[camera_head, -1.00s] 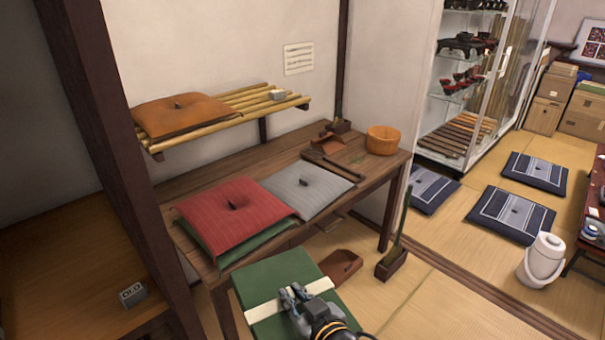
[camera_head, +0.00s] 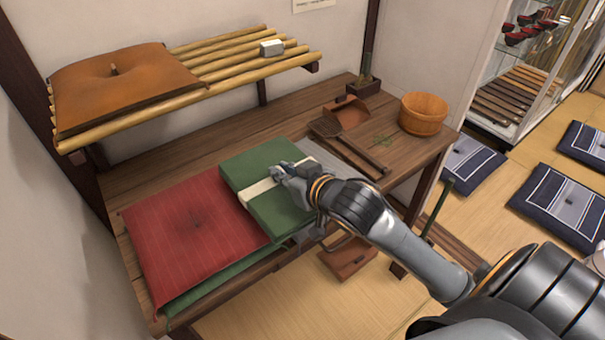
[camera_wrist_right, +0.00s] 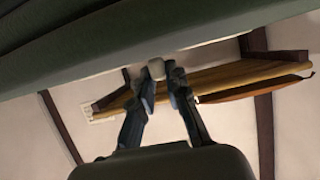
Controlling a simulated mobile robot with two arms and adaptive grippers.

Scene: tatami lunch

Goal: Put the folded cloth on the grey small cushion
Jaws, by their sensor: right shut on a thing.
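The folded cloth (camera_head: 245,165) is a flat green bundle with a white band. My right gripper (camera_head: 284,172) is shut on the band side of it, and in the wrist view the two fingers (camera_wrist_right: 160,88) are close together under the green cloth (camera_wrist_right: 130,50). The grey small cushion (camera_head: 318,156) lies on the wooden table, mostly hidden behind the cloth and my arm. The cloth is over the cushion, its left part close to the red cushion; I cannot tell whether it touches either. My left gripper is out of view.
The red cushion (camera_head: 190,235) lies on a green one (camera_head: 222,277) at the table's left. A dustpan (camera_head: 347,113), a brush (camera_head: 350,150) and a wooden bucket (camera_head: 423,113) stand on the right. A bamboo shelf (camera_head: 235,65) with an orange cushion (camera_head: 120,85) hangs above.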

